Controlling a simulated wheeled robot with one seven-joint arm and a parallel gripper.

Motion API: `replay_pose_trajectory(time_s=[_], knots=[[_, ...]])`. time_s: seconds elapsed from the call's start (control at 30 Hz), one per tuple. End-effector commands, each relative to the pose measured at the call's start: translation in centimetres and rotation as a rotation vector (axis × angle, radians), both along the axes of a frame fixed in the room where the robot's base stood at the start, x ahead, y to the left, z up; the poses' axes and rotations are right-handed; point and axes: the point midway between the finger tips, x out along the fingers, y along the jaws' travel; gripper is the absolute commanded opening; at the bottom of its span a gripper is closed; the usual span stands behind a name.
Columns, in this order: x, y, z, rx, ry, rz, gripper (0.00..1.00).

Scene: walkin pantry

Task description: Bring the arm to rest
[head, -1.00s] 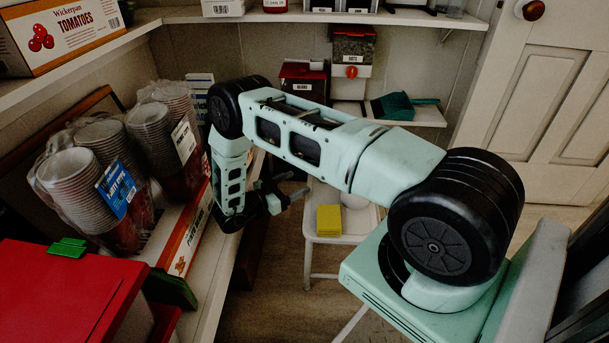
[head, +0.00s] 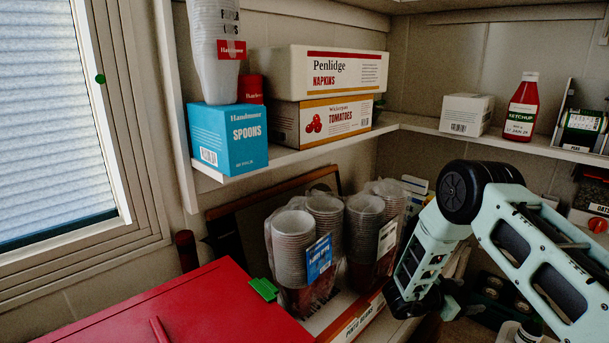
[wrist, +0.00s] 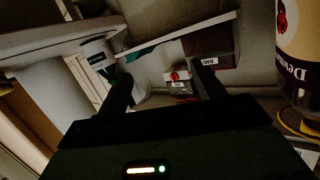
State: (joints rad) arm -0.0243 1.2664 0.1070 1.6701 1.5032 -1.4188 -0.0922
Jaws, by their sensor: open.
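My arm (head: 520,235), pale green with black joints, reaches in from the right of the head view and bends down at a black joint beside the shelves. My gripper (head: 447,309) is low at the right of the head view, close to the lower shelf, and partly dark there. In the wrist view my gripper (wrist: 163,88) has its two dark fingers wide apart, with nothing between them.
Bagged stacks of cups (head: 292,250) stand on the lower shelf left of my arm. A red box (head: 190,310) is at the lower left. Above are a blue spoons box (head: 232,138), a napkins box (head: 335,72) and a ketchup bottle (head: 521,107). A label-bearing container (wrist: 293,60) is right of my gripper.

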Motion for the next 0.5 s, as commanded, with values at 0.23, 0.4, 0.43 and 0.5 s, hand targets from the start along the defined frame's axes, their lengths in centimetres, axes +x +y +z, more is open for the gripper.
replay_pose_trajectory(time_s=[0.23,0.4,0.43,0.5], knots=[[7.0,4.3,8.2,0.296,-0.026,0.471,0.68],[6.5,8.9,13.1,0.459,0.075,0.777,0.68],[6.0,9.8,13.9,0.485,0.103,0.828,0.68],[4.1,11.6,15.6,0.537,0.177,0.938,0.68]])
